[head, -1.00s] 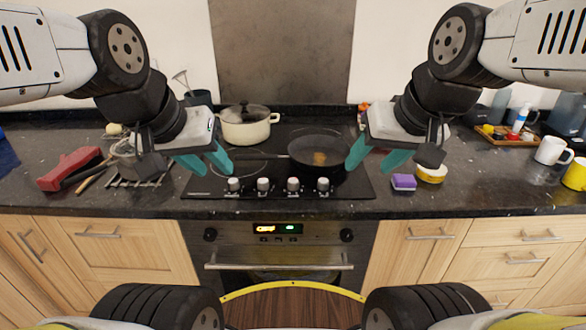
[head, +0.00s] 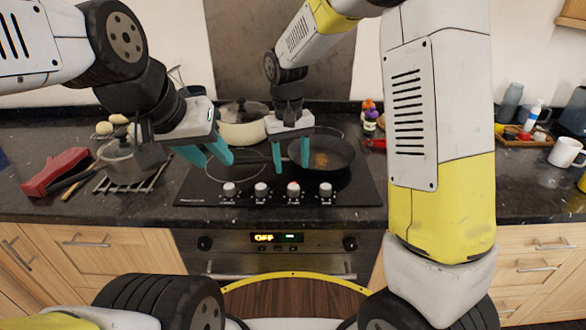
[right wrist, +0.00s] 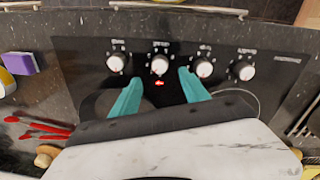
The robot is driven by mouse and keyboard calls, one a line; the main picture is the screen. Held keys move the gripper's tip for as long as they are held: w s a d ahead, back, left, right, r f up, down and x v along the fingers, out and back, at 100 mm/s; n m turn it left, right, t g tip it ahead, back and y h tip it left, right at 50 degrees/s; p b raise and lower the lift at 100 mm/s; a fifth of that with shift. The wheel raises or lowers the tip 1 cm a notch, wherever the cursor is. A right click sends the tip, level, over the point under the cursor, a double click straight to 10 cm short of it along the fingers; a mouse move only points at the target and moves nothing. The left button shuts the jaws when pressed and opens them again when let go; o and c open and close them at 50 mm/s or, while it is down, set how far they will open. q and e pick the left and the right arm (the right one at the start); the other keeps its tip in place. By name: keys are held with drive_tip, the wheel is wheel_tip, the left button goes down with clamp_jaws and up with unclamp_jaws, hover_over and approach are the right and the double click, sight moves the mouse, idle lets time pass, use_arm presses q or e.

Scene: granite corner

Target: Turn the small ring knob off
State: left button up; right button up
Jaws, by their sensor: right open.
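A row of several white knobs runs along the front of the black hob (head: 345,192). The third knob from the left (head: 293,189) has a red mark on it. In the right wrist view that knob (right wrist: 160,65) has a lit red sign beside it; the lettering by the knobs is too small to read. My right gripper (head: 291,170) is open and empty above the hob, just behind that knob. In the right wrist view its fingertips (right wrist: 160,77) lie on either side of the knob's line, apart from it. My left gripper (head: 218,164) looks open and empty above the hob's left part.
A frying pan (head: 330,158) sits on the hob's right, close to my right gripper. A cream pot (head: 243,130) stands behind. A purple sponge (right wrist: 22,63) lies beside the hob.

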sight(293, 186)
wheel_tip(293, 186, down, 7)
drive_tip(key=shift+d+f, duration=0.15)
drive_tip(key=shift+f, duration=0.05)
idle(0.3)
clamp_jaws()
